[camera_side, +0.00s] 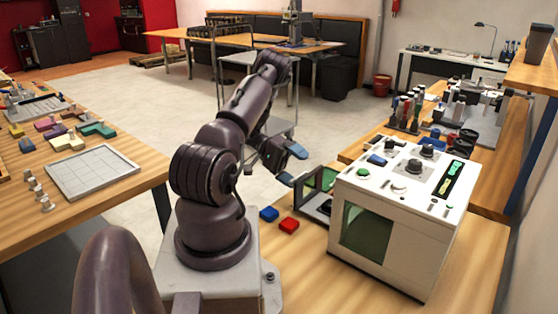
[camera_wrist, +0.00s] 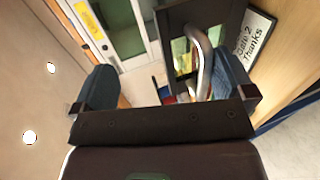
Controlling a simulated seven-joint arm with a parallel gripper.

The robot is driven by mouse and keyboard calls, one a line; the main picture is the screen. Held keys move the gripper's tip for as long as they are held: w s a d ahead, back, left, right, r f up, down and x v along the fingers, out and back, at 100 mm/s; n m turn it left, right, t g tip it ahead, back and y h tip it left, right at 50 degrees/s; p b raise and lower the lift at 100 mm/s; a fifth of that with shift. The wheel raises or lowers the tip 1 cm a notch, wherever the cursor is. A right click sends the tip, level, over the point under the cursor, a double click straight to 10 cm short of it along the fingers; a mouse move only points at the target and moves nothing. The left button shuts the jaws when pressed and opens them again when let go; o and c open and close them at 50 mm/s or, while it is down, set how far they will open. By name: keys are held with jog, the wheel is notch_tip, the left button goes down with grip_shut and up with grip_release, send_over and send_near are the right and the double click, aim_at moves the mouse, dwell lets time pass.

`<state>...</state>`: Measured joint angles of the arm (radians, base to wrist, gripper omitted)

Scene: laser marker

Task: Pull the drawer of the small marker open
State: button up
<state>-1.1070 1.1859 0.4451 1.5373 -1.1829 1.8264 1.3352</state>
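The small marker (camera_side: 385,185) is a white box with knobs and buttons on top and a green window, at the right of the side view. Its drawer has a dark front (camera_side: 318,180) with a greenish window, standing out from the box's left side. The drawer front (camera_wrist: 186,22) also shows in the wrist view, with a curved metal handle (camera_wrist: 203,62). My gripper (camera_side: 292,164) is open, just left of and above the drawer front. In the wrist view, the handle lies between my spread fingers (camera_wrist: 165,85), closer to the right one; contact cannot be told.
A blue block (camera_side: 269,213) and a red block (camera_side: 289,225) lie on the table left of the marker. A left table holds a gridded plate (camera_side: 92,173) and small parts. Open floor lies behind the arm.

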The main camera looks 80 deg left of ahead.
jog(key=shift+h, duration=0.4)
jog(key=d+r, duration=0.1)
jog(key=r, duration=0.1)
jog(key=s+d+r, duration=0.1)
jog(key=d+r, duration=0.1)
jog(key=s+d+r, duration=0.1)
jog(key=r, duration=0.1)
jog(key=shift+s+d, duration=0.2)
jog(key=shift+s, duration=0.05)
jog(key=c, duration=0.8)
jog(key=shift+s+d+r, duration=0.45)
jog(key=shift+s+d, duration=0.05)
jog(key=shift+d, duration=0.45)
jog(key=shift+s+d+r, duration=0.45)
jog(key=shift+s+d, duration=0.1)
jog(key=shift+d, duration=0.45)
jog(key=shift+s+d+r, duration=0.45)
jog(key=shift+s+d, duration=0.05)
jog(key=shift+d, duration=0.45)
jog(key=shift+c, duration=0.2)
jog(key=shift+o, duration=0.2)
